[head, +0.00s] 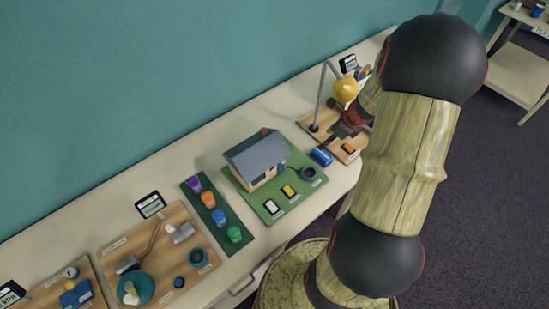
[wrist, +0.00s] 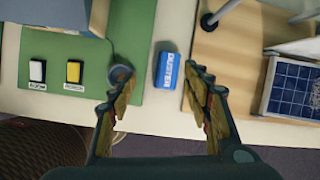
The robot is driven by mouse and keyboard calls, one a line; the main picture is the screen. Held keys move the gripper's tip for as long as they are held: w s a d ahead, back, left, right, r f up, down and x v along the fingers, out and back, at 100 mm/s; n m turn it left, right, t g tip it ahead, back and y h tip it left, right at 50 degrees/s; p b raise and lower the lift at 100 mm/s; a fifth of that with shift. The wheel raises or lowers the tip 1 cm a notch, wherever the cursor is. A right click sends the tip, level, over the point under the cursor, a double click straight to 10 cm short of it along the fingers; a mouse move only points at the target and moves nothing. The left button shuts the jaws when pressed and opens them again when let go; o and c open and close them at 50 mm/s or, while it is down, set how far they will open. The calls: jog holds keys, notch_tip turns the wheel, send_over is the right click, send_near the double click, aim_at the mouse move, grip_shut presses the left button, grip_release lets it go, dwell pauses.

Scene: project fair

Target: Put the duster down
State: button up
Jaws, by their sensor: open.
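The duster (wrist: 166,70) is a small blue block with its name in white on the side. In the head view the duster (head: 321,156) shows between the green board and a wooden board. My gripper (wrist: 150,92) is open and empty, its fingers spread with the duster just ahead of the tips, nearer the right finger. In the head view my gripper (head: 348,124) is partly hidden by my arm.
The green board carries a model house (head: 257,160), a dark round cup (wrist: 121,75) and white and yellow switches (wrist: 73,71). The wooden board (head: 312,126) holds a lamp (head: 345,90) and, in the wrist view, a solar panel (wrist: 293,88). Bare table shows between the boards.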

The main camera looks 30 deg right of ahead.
jog(key=w+a+r+n, duration=0.2)
jog(key=a+r+n, duration=1.4)
jog(key=a, duration=0.5)
jog(key=s+a+r+n+t, duration=0.1)
jog(key=s+a+r+n, duration=0.8)
jog(key=s+a+n, duration=0.4)
jog(key=n, duration=0.3)
jog(key=shift+a+r+n, duration=0.2)
jog(key=shift+r+n, duration=0.1)
jog(key=shift+r, duration=0.05)
jog(key=shift+s, duration=0.1)
